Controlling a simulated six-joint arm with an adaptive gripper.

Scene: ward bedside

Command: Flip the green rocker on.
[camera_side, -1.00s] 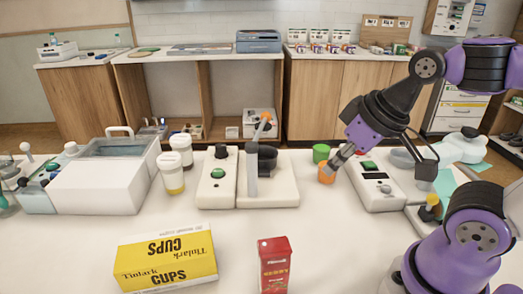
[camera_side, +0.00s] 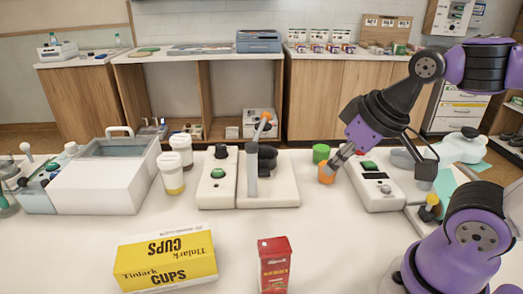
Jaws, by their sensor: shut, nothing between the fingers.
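A green rocker-like control (camera_side: 369,166) sits on top of a white box (camera_side: 384,196) right of centre. Another green control (camera_side: 217,173) sits on a narrow white box (camera_side: 215,193) left of centre, below a black knob. The picture is too small to tell which way either one is tipped. My gripper (camera_side: 336,168) points down and left, just left of the right-hand box. Its fingers are shut and empty, with the tips right by a small orange cup (camera_side: 326,176). I cannot tell whether they touch the cup.
A green cup (camera_side: 321,152) stands behind the orange one. A yellow cups box (camera_side: 166,259) and a red carton (camera_side: 274,266) stand in front.

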